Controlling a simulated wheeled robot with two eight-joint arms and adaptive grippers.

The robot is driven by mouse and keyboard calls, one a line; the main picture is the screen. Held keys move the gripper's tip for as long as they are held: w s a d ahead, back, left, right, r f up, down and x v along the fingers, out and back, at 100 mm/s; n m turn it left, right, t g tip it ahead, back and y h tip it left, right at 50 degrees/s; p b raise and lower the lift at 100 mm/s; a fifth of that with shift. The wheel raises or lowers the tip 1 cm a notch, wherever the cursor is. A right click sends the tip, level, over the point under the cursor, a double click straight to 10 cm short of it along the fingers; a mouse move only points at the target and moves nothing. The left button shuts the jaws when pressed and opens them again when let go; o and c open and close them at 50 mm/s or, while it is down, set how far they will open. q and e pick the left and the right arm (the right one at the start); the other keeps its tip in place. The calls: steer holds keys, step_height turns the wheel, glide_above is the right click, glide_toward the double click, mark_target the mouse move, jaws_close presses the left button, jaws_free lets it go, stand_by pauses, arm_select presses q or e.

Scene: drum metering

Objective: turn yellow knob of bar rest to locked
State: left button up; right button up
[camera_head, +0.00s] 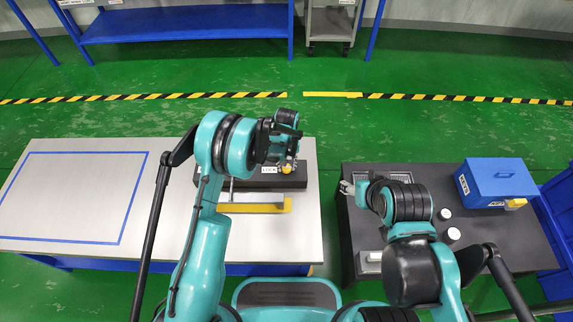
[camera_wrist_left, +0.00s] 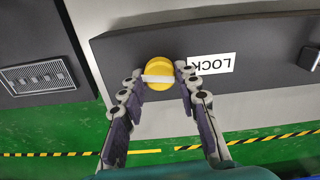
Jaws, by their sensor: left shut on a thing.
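The yellow knob (camera_wrist_left: 159,68) sits on the dark bar rest (camera_wrist_left: 120,55), with a white stripe across its face. The stripe runs roughly from one finger to the other, toward the side of the LOCK label (camera_wrist_left: 212,64). The label reads upside down in the left wrist view. My left gripper (camera_wrist_left: 159,78) is shut on the knob, a finger on each side. In the head view the left gripper (camera_head: 284,160) is over the rest (camera_head: 240,180) and partly hides the knob (camera_head: 287,168). My right gripper (camera_head: 348,188) is over the dark right table; its jaws are too small to judge.
A yellow bar (camera_head: 255,207) lies in front of the rest on the light table (camera_head: 80,240). The blue-outlined area at left is empty. The dark table (camera_head: 345,240) holds a grey grate, white-topped round items and a blue box (camera_head: 495,182). A floor gap separates the tables.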

arm_select(q)
steer(key=shift+n, duration=0.9)
steer(key=o, duration=1.2)
steer(key=shift+c, duration=0.2)
steer(key=shift+r, duration=0.1)
step_height(320, 180, up, 12)
